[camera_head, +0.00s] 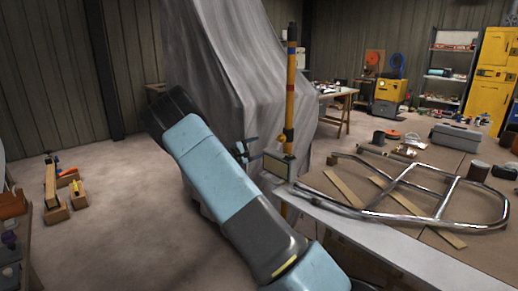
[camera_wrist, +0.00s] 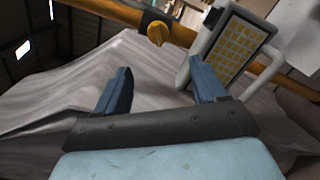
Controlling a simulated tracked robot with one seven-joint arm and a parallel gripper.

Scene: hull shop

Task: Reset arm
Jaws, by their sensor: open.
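My arm reaches up and left across the middle of the head view, in front of a large grey draped cover (camera_head: 215,60). My gripper shows in the wrist view (camera_wrist: 163,92) with its two blue fingers wide apart and nothing between them. In the head view only small dark parts near the yellow pole may belong to it, and I cannot tell. Past the fingers, the wrist view shows the grey cover (camera_wrist: 70,95), a yellow pole (camera_wrist: 130,12) with a yellow knob (camera_wrist: 157,32), and a panel with a yellow grid (camera_wrist: 230,45).
Wooden blocks (camera_head: 56,213) lie on the left floor. Open floor (camera_head: 110,235) lies left of my arm.

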